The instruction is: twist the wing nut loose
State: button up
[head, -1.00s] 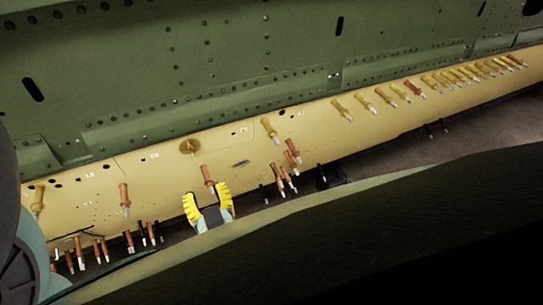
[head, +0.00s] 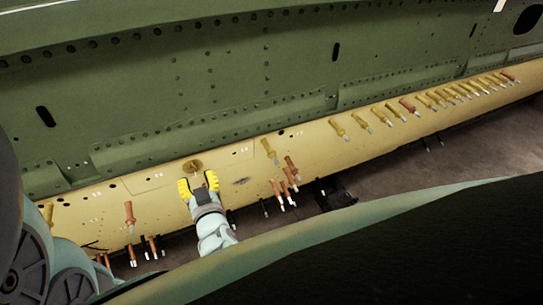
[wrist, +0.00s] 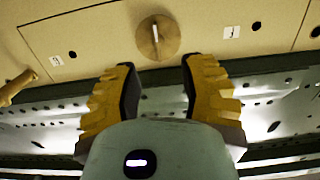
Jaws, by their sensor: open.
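The wing nut (head: 193,166) is a gold-brown round piece on the tan panel (head: 330,150) in the head view. In the wrist view the wing nut (wrist: 157,37) is a round disc with a pale upright bar across its middle, at the top centre. My gripper (head: 198,184) has yellow ridged fingers and is just below the wing nut in the head view. In the wrist view my gripper (wrist: 160,65) has its fingers spread, with the wing nut beyond the tips and roughly centred on the gap. Nothing is between the fingers. Whether a fingertip touches the panel cannot be told.
An orange pin fastener (head: 129,217) stands left of my gripper, and a gold one (head: 269,151) to its right. Orange fasteners (head: 291,168) cluster farther right, with a row of gold ones beyond. A green riveted wall (head: 230,80) rises behind the panel.

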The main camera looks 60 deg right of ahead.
aim_at(194, 170)
jog(key=shift+p+x, duration=0.3)
jog(key=shift+x, duration=2.05)
jog(key=shift+d, duration=0.1)
grip_shut()
jog(key=shift+f, duration=0.1)
